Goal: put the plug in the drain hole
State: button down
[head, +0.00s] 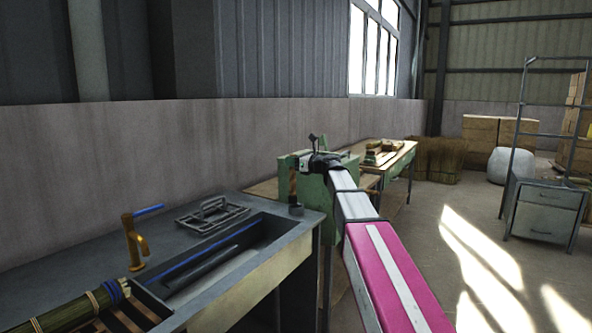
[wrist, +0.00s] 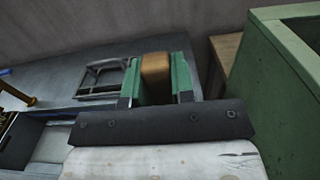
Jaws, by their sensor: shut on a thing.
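My gripper (wrist: 157,75) is shut on a tan, block-like piece, which I take to be the plug (wrist: 156,78), held between its two green fingers in the wrist view. In the head view my gripper (head: 293,188) hangs at the far right corner of the sink counter. A small dark round piece (head: 296,209) shows right below it; I cannot tell if it is part of the plug or stands on the counter. The sink basin (head: 215,262) lies to the left and nearer. The drain hole is not visible in either view.
A brass tap (head: 135,243) with a blue lever stands behind the basin. A dark wire rack (head: 212,214) lies on the counter beside it. A tied green bundle (head: 70,312) lies at the near left. A green box-like body (head: 343,166) stands just beyond the counter's right end.

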jog(key=s+a+r, duration=0.5)
jog(key=s+a, duration=0.1)
jog(key=a, duration=0.1)
notch_tip(320, 180, down, 22)
jog(key=shift+s+a, duration=0.25)
jog(key=shift+a, duration=0.2)
dwell(0.3)
jog(key=shift+f, duration=0.55)
dwell(1.4)
jog(key=c, duration=1.2)
grip_release()
jog(key=shift+c, duration=0.2)
jog(key=shift+v, duration=5.5)
